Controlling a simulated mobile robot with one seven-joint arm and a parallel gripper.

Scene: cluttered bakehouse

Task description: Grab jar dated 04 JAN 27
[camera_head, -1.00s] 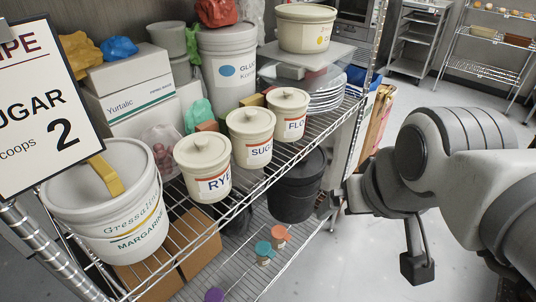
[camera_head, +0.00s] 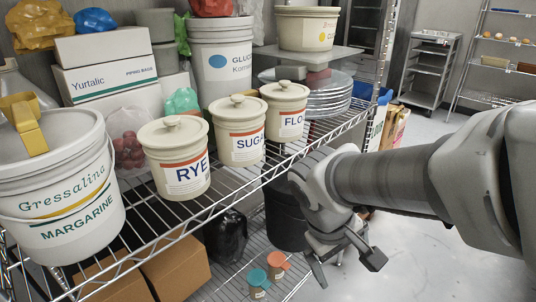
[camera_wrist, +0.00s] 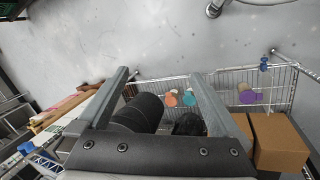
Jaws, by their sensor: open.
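Small jars stand on the low wire shelf: one with a teal lid (camera_head: 258,279) and one with an orange lid (camera_head: 277,262). In the wrist view the orange-lidded jar (camera_wrist: 171,98) and teal-lidded jar (camera_wrist: 189,97) show between my fingers, farther off.
Rye (camera_head: 175,160), sugar (camera_head: 238,133) and flour (camera_head: 286,112) canisters and a margarine bucket (camera_head: 62,205) stand on the upper wire shelf. A dark bin (camera_head: 284,215) stands near the small jars. Cardboard boxes (camera_wrist: 278,143) sit at the right in the wrist view. Floor is clear at right.

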